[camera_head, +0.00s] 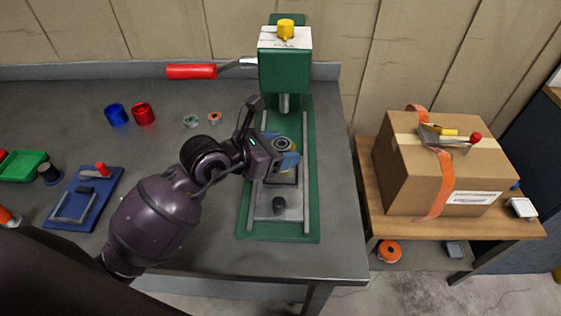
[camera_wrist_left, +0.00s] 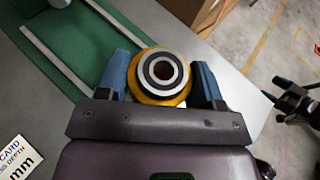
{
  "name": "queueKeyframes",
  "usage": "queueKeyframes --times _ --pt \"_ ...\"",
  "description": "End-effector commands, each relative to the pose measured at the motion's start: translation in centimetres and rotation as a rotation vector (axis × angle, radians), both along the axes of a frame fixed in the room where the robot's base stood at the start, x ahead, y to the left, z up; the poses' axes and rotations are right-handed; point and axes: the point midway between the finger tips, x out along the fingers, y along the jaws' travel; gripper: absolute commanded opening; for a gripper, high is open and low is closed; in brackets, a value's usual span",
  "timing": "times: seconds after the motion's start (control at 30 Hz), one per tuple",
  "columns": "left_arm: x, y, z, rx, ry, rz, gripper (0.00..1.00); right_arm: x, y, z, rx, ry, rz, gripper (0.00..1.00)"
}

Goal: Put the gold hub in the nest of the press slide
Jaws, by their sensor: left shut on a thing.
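The gold hub (camera_wrist_left: 160,98) sits between the blue fingers of my left gripper (camera_wrist_left: 163,82), its round end with a dark and silver ring facing the wrist camera. In the head view, my left gripper (camera_head: 284,155) is shut on the hub (camera_head: 283,143) over the press slide (camera_head: 268,207), in front of the ram. The slide is a grey plate with a black knob, lying between two rails. The nest is mostly hidden under the gripper and hub, and I cannot tell whether the hub touches it. A dark shape like my right gripper (camera_wrist_left: 293,100) shows at the wrist view's right edge.
The green press (camera_head: 284,70) stands behind, with a red-handled lever (camera_head: 192,71) to the left. Blue (camera_head: 116,114) and red (camera_head: 143,113) rings, two small parts and a blue fixture (camera_head: 82,198) lie left. A cardboard box (camera_head: 447,165) stands on a side table at right.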

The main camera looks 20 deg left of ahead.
Motion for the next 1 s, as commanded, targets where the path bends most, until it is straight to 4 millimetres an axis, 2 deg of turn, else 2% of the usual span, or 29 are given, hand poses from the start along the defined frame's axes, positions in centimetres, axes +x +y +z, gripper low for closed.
queueKeyframes --times 0.1,0.23,0.43,0.73,0.77,0.9,1.0 --pt "-0.1 0.0 -2.1 0.001 0.004 0.001 0.27 0.2 0.0 -0.3 -0.001 -0.003 0.002 0.90" --pt "0.0 0.0 -3.6 0.000 0.002 -0.001 0.27 0.6 0.1 -0.2 -0.001 -0.011 0.006 0.90" --pt "0.0 0.0 -4.0 0.000 -0.001 0.000 0.27 1.4 0.2 0.5 0.000 -0.029 0.009 0.90" --pt "0.0 0.0 -4.3 0.000 0.000 0.000 0.27 0.9 0.2 0.0 0.000 -0.017 0.007 0.90" --pt "0.0 0.0 -4.4 0.001 0.002 0.000 0.64 0.9 0.2 0.0 0.000 -0.017 0.007 0.90" --pt "0.0 0.0 -4.3 0.001 0.002 0.000 0.85 0.6 0.1 -0.1 -0.001 -0.012 0.006 0.90" --pt "0.0 0.0 -4.3 0.001 0.002 0.000 0.86 0.5 0.1 -0.2 0.000 -0.010 0.005 0.90"
